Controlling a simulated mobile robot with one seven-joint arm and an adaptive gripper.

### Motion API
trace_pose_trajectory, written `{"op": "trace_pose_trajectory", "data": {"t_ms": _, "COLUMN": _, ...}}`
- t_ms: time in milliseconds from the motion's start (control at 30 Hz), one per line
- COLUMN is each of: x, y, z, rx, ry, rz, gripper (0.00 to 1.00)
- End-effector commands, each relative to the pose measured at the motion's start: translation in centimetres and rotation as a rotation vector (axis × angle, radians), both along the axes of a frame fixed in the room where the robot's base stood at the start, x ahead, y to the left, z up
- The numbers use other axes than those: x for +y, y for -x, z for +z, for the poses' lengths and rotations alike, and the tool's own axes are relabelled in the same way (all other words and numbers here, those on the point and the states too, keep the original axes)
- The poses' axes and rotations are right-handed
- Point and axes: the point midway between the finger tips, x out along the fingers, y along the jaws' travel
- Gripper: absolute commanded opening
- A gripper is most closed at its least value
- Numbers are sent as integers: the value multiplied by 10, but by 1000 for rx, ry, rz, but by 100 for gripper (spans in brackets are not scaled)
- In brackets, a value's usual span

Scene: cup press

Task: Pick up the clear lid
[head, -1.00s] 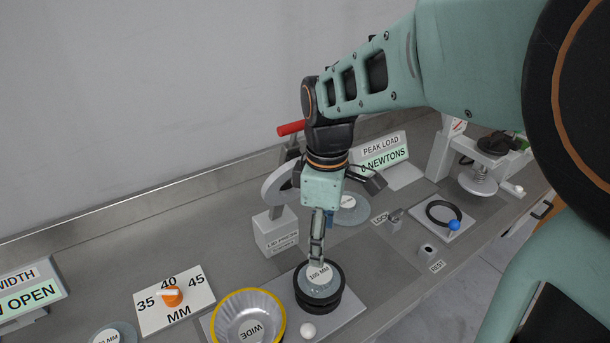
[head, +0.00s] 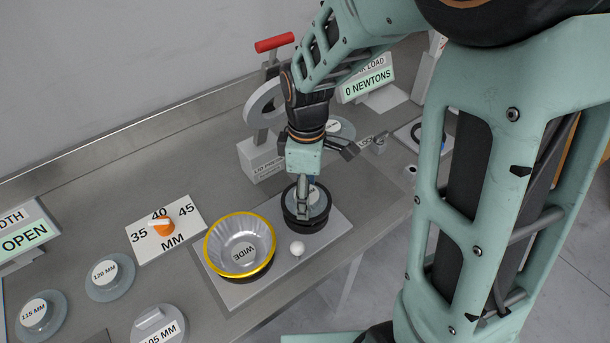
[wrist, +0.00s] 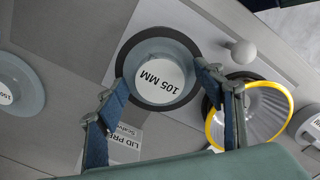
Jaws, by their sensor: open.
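A clear grey lid with a white knob top marked 105 MM (wrist: 160,80) rests on a black ring (wrist: 190,35) in the wrist view. In the head view the lid (head: 318,205) shows partly behind my gripper, on the black ring stand (head: 308,226). My gripper (head: 303,213) points down over the lid. In the wrist view my gripper (wrist: 163,84) has its two fingers apart, on either side of the lid's knob. Nothing is held. I cannot tell whether the fingertips touch the lid.
A yellow-rimmed cup marked WIDE (head: 240,214) stands left of the ring, with a white ball knob (head: 297,248) in front. The lid press (head: 260,158) stands behind. Other lids marked 120 MM (head: 109,285), 115 MM (head: 38,328) and 105 MM (head: 165,335) lie at front left.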

Motion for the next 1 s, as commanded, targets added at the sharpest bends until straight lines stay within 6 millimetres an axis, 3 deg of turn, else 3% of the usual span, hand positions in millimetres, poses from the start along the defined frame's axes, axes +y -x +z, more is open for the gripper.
{"op": "trace_pose_trajectory", "data": {"t_ms": 167, "x": 0, "y": 0, "z": 0, "rx": 0, "ry": 0, "rz": -1, "gripper": 62}}
{"op": "trace_pose_trajectory", "data": {"t_ms": 467, "x": 0, "y": 0, "z": 0, "rx": -1, "ry": 0, "rz": -1, "gripper": 32}}
{"op": "trace_pose_trajectory", "data": {"t_ms": 1000, "x": 2, "y": -1, "z": 8, "rx": -1, "ry": -1, "rz": -1, "gripper": 32}}
